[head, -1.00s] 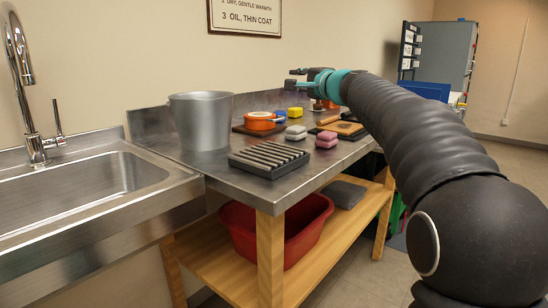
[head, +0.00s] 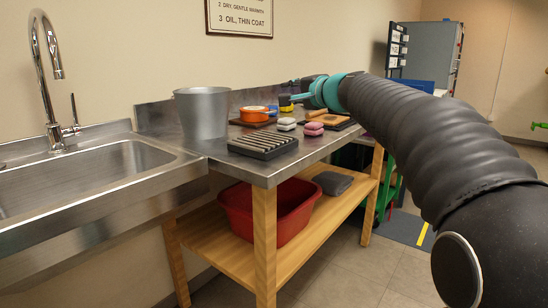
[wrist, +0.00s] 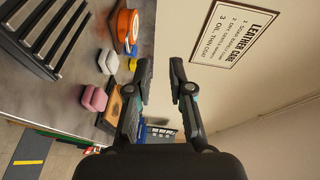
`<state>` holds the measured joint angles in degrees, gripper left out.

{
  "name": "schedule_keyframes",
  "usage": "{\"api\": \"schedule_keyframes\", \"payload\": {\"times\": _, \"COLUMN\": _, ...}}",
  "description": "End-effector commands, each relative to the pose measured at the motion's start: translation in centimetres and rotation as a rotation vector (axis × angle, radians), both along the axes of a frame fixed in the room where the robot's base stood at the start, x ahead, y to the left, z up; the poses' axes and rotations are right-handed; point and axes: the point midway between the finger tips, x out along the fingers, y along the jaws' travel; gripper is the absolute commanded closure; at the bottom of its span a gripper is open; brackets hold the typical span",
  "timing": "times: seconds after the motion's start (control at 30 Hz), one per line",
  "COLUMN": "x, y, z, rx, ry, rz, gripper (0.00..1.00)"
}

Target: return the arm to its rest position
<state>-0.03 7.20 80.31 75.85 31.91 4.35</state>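My arm (head: 430,140) reaches from the lower right over the right part of the steel counter in the head view. My gripper (head: 298,98) is at its far end, above the counter and partly hidden by the arm's teal wrist section. In the wrist view my gripper (wrist: 160,82) has its two dark fingers apart, with nothing between them but the wall behind. It touches none of the things on the counter.
The steel counter (head: 222,160) holds a metal bucket (head: 203,113), a slatted black rack (head: 262,145), an orange pot (head: 254,114), and pink (head: 313,129) and white (head: 287,124) blocks. A red tub (head: 238,205) sits on the shelf below. A sink (head: 90,175) is at left.

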Motion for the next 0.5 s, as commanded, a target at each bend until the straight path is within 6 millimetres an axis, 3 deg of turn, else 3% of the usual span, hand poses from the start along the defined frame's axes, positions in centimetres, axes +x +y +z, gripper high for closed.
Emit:
{"api": "schedule_keyframes", "payload": {"times": 0.27, "x": -6.4, "y": 0.0, "z": -3.8, "rx": -0.215, "ry": 0.045, "rz": 0.045, "gripper": 0.79}}
{"api": "schedule_keyframes", "payload": {"times": 0.37, "x": -10.1, "y": -0.3, "z": -6.4, "rx": -0.337, "ry": 0.076, "rz": 0.073, "gripper": 0.79}}
{"api": "schedule_keyframes", "payload": {"times": 0.5, "x": -16.6, "y": -1.2, "z": -11.4, "rx": -0.541, "ry": 0.134, "rz": 0.125, "gripper": 0.79}}
